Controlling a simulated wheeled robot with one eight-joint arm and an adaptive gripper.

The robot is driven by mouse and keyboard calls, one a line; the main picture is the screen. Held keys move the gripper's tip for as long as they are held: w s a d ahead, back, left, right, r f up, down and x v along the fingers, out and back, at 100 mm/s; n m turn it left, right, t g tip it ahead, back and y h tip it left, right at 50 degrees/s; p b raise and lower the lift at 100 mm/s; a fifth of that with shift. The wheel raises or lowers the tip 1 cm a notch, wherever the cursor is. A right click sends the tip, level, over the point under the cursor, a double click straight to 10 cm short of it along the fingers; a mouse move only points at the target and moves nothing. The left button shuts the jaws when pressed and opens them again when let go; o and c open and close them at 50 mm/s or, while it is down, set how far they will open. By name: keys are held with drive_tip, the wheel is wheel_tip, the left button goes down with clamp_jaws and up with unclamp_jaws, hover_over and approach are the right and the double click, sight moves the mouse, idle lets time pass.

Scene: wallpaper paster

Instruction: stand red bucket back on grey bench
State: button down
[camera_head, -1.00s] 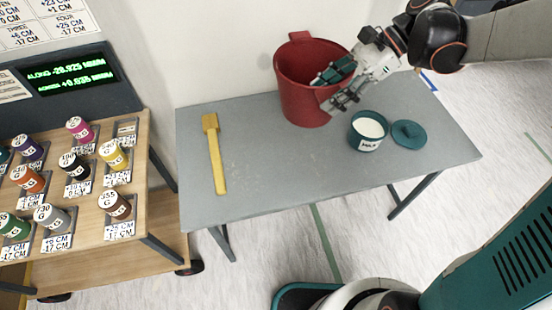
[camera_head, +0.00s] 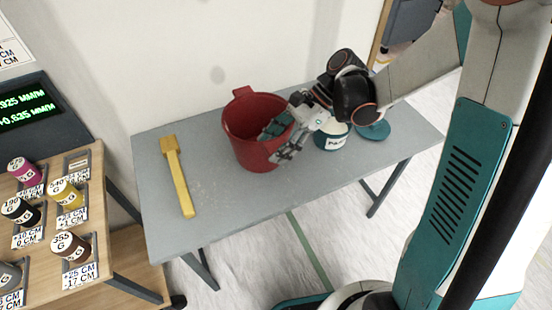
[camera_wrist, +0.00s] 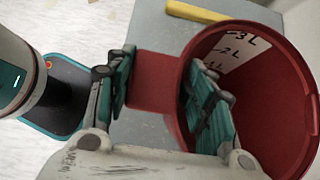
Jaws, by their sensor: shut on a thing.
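The red bucket (camera_head: 257,152) is upright over the middle of the grey bench (camera_head: 225,212), its mouth facing up. Its base looks at the bench top, but I cannot tell whether it touches. My gripper (camera_head: 280,138) is shut on the bucket's wall, on its right side in the head view. In the wrist view the bucket (camera_wrist: 275,150) fills the right side, with volume marks inside. My gripper (camera_wrist: 165,95) has one finger inside the bucket and one outside, with red wall between them.
The front bench strip is clear.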

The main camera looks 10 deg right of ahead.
drive_tip(key=shift+f+b, duration=0.8)
drive_tip(key=shift+f, duration=1.5)
drive_tip(key=c, duration=0.7)
unclamp_jaws()
drive_tip(key=shift+f, duration=0.1)
drive_tip(key=p+v, duration=0.3)
drive_tip(key=v, duration=0.9)
drive_tip(key=shift+p, duration=0.4)
